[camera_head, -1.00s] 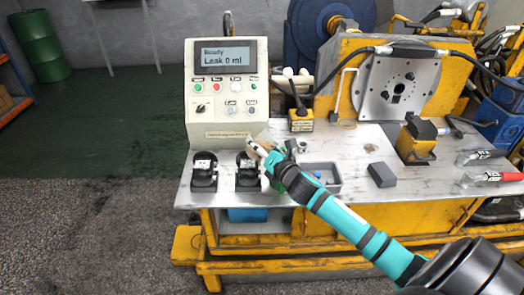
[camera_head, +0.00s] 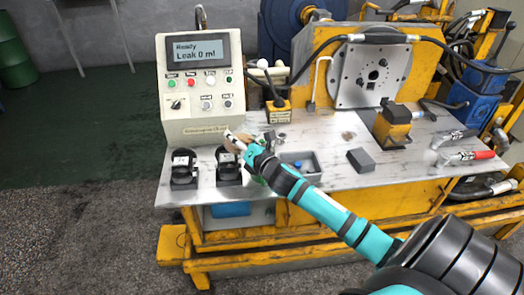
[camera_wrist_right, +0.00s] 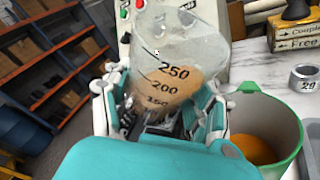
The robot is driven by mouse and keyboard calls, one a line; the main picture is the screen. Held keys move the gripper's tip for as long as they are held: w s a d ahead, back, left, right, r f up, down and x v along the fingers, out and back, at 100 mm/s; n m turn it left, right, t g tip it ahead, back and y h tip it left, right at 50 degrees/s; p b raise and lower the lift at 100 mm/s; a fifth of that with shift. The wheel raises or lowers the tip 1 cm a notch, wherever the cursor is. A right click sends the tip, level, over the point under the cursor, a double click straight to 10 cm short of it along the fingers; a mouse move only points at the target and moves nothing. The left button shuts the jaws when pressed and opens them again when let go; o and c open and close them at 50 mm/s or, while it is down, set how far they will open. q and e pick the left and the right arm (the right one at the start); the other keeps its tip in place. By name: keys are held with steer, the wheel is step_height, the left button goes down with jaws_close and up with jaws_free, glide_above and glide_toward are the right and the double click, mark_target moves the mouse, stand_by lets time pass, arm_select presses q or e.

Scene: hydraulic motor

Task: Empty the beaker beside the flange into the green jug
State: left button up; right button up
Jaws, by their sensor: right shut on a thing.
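My right gripper (camera_wrist_right: 160,125) is shut on a clear beaker (camera_wrist_right: 185,45). The beaker is marked 250, 200 and 150 and holds brownish-orange liquid in its lower part. In the head view, the beaker (camera_head: 236,139) is small and partly hidden by my right gripper (camera_head: 246,148), in front of the control box. The green jug (camera_wrist_right: 285,110) stands to the right of the held beaker in the wrist view, with orange liquid inside. In the head view my arm hides most of the jug. The flange plate (camera_head: 350,85) is on the yellow stand behind. My left gripper is out of view.
The control box (camera_head: 180,120) reads "Ready, Leak 0 ml". Two black parts stand at the bench's left front. A grey tray (camera_head: 313,172), a dark block (camera_head: 361,160) and red-handled pliers (camera_head: 468,157) lie farther right. A metal ring (camera_wrist_right: 304,78) lies behind the jug.

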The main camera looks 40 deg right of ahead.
arm_select(q)
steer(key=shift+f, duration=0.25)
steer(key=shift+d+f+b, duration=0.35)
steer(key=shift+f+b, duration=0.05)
steer(key=shift+b, duration=0.3)
arm_select(e)
steer(key=shift+f+m, duration=0.15)
steer(key=shift+m, duration=0.25)
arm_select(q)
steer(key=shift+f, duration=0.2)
arm_select(e)
steer(key=shift+t, duration=0.3)
arm_select(q)
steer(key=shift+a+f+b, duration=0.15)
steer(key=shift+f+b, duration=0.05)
steer(key=shift+b, duration=0.15)
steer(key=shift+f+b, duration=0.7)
arm_select(e)
steer(key=shift+w+a+m+t, duration=0.1)
steer(key=shift+m+t, duration=0.2)
steer(key=shift+m, duration=0.3)
arm_select(q)
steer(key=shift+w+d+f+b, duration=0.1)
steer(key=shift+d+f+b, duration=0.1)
steer(key=shift+b, duration=0.1)
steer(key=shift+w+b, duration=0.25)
steer(key=shift+b, duration=0.1)
arm_select(e)
steer(key=shift+m, duration=0.5)
